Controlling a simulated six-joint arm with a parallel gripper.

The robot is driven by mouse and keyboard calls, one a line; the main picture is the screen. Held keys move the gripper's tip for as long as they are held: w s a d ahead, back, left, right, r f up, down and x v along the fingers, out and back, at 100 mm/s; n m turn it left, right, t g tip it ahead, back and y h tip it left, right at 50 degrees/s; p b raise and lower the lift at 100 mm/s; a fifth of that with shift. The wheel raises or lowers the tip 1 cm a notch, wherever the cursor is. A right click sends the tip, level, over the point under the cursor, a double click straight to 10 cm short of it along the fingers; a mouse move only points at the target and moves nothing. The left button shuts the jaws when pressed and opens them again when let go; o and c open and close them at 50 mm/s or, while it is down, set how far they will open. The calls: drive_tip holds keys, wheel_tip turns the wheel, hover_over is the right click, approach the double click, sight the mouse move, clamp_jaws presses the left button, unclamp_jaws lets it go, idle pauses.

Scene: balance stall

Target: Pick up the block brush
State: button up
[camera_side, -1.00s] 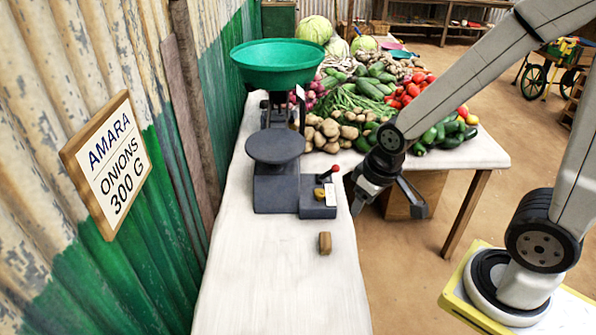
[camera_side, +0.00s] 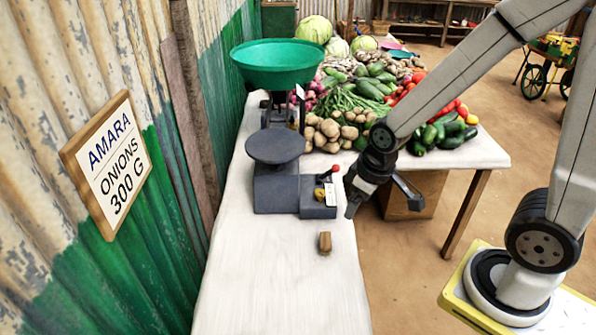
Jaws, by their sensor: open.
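The block brush is most likely the small brown block (camera_side: 325,243) lying on the white table, in front of the scale; bristles are too small to make out. My gripper (camera_side: 384,209) is open and empty, at the table's right edge, to the right of and farther back than the block. It is apart from the block. One finger is near the table edge and the other is out over the floor side.
A dark balance scale (camera_side: 275,185) with a green pan (camera_side: 277,63) stands behind the block. Vegetables such as potatoes (camera_side: 328,128) lie farther back. A sign (camera_side: 106,165) hangs on the left wall. The table front (camera_side: 280,290) is clear.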

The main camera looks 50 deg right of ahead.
drive_tip(key=w+d+f+n+g, duration=0.1)
drive_tip(key=w+d+f+n, duration=0.2)
drive_tip(key=w+f+n, duration=0.75)
drive_tip(key=n+g, duration=0.1)
drive_tip(key=n, duration=1.2)
hover_over(325, 238)
drive_tip(key=f, duration=0.8)
drive_tip(key=shift+s+a, duration=0.15)
drive_tip(key=shift+s, duration=0.1)
drive_tip(key=shift+w+d+f+n, duration=0.1)
drive_tip(key=shift+d+f+n, duration=0.1)
drive_tip(key=shift+f+n, duration=0.45)
drive_tip(key=shift+f, duration=1.25)
drive_tip(key=shift+w+f, duration=0.1)
drive_tip(key=shift+f, duration=2.5)
drive_tip(key=shift+c, duration=0.2)
